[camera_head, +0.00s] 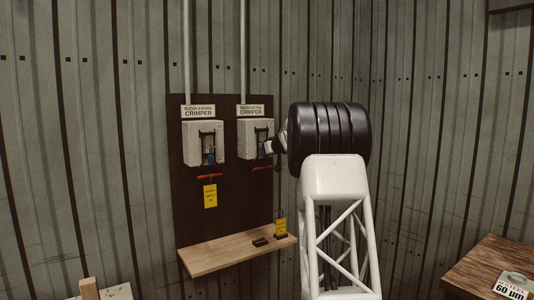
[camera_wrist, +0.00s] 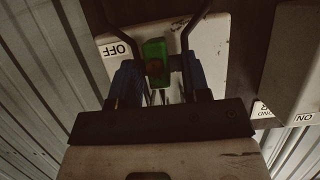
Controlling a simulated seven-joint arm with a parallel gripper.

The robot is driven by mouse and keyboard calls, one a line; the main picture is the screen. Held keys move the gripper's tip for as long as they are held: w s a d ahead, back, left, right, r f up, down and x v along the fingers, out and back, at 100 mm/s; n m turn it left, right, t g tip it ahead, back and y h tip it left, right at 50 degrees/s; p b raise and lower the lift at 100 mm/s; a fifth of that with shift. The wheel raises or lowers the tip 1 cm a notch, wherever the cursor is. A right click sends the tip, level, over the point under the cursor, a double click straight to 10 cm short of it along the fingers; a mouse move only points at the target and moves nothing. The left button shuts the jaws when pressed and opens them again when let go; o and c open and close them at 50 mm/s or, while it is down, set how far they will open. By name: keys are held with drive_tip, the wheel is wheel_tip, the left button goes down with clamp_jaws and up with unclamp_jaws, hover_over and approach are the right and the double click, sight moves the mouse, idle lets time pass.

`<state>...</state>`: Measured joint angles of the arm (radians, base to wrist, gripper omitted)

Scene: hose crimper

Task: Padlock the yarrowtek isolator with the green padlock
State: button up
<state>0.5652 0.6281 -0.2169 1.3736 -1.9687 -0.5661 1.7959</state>
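Two pale isolator boxes are mounted on a dark board in the head view. The left isolator (camera_head: 204,143) has a label that reads roughly "Ruddle...". The right isolator (camera_head: 254,136) has a label whose upper line is too blurred to read surely. My gripper (camera_head: 269,147) is at the right isolator's front. In the wrist view, the green padlock (camera_wrist: 155,62) sits between my gripper's blue fingers (camera_wrist: 160,80), which appear shut on it. It is in front of a box face marked OFF, between two dark bars. Its shackle is not clearly visible, so I cannot tell whether it is engaged.
A wooden shelf (camera_head: 232,253) below carries small dark items (camera_head: 266,241) and a yellow tag (camera_head: 280,227). Another yellow tag (camera_head: 210,196) hangs under a red handle (camera_head: 207,177) below the left isolator. A brown table (camera_head: 480,265) stands at the right.

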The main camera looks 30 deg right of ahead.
drive_tip(key=shift+o, duration=0.3)
drive_tip(key=v, duration=0.7)
drive_tip(key=shift+s+r, duration=0.2)
drive_tip(key=shift+s, duration=0.15)
idle(0.3)
idle(0.4)
drive_tip(key=shift+a, duration=0.1)
